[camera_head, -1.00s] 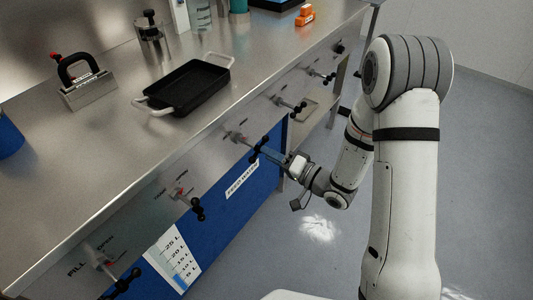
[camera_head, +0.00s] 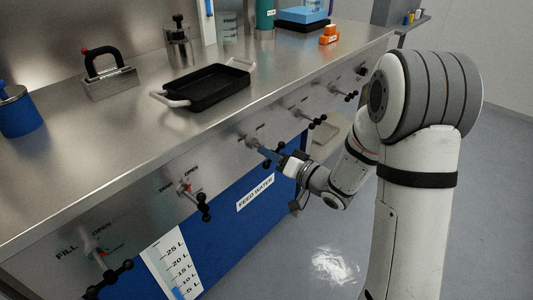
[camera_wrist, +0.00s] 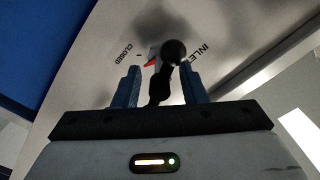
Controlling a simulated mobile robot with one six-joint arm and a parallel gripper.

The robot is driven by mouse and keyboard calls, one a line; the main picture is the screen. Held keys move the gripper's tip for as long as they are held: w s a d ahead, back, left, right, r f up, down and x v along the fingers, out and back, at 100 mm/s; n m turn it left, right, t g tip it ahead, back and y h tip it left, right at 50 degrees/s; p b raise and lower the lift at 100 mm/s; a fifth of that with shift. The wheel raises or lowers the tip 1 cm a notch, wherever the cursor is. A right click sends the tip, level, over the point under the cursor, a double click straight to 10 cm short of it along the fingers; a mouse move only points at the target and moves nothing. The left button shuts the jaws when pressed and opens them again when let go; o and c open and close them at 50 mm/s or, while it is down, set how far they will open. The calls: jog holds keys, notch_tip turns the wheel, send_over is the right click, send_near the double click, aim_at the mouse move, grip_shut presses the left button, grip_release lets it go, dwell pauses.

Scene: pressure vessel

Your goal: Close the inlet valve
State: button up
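The inlet valve handle (camera_wrist: 174,52) is black with a round knob. It stands out from the steel panel in the wrist view, beside the words INLET and CLOSED. A red pointer (camera_wrist: 151,63) at its base points left, towards the CLOSED side. My gripper (camera_wrist: 160,85) has its two blue fingers apart, one on each side of the handle, with a gap visible beside the lower part. I cannot tell whether either finger touches it. In the head view my gripper (camera_head: 268,153) is at the valve (camera_head: 252,142) on the front panel, which it partly hides.
Similar valves line the panel: the tank valve (camera_head: 188,190) and fill valve (camera_head: 100,257) to the left, others to the right. A black tray (camera_head: 207,88) and a black-handled block (camera_head: 108,76) stand on the steel counter (camera_head: 110,150). Open floor lies right.

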jog(key=shift+x, duration=1.35)
jog(key=shift+c, duration=0.5)
